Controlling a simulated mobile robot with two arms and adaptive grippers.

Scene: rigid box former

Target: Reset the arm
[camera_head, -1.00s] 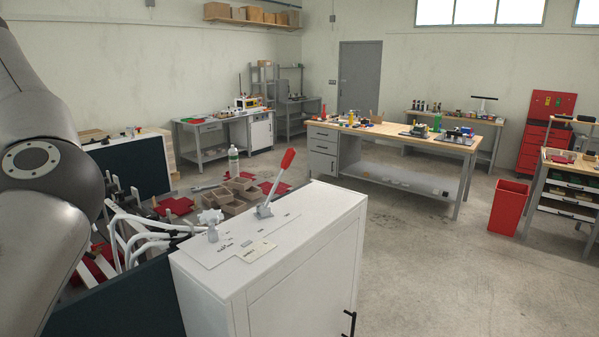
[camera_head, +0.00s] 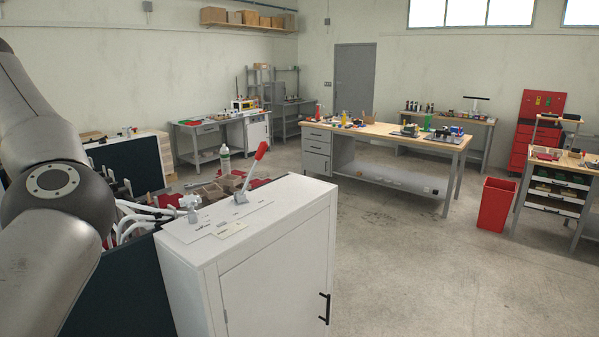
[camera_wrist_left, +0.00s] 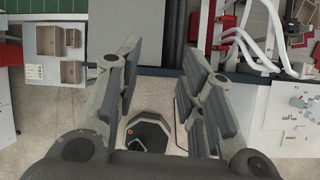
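My left gripper (camera_wrist_left: 160,85) is open and empty in the left wrist view, its two padded fingers wide apart over a grey surface and the floor. In the head view my left arm comes in along the left edge, and its gripper is out of the frame. My right arm and right gripper are in neither current view.
A white cabinet (camera_head: 270,270) stands close in front, with a red-handled lever (camera_head: 256,165) on top. A dark panel (camera_head: 120,295) is left of it. A wood-topped workbench (camera_head: 390,133) and a red bin (camera_head: 496,205) stand farther back.

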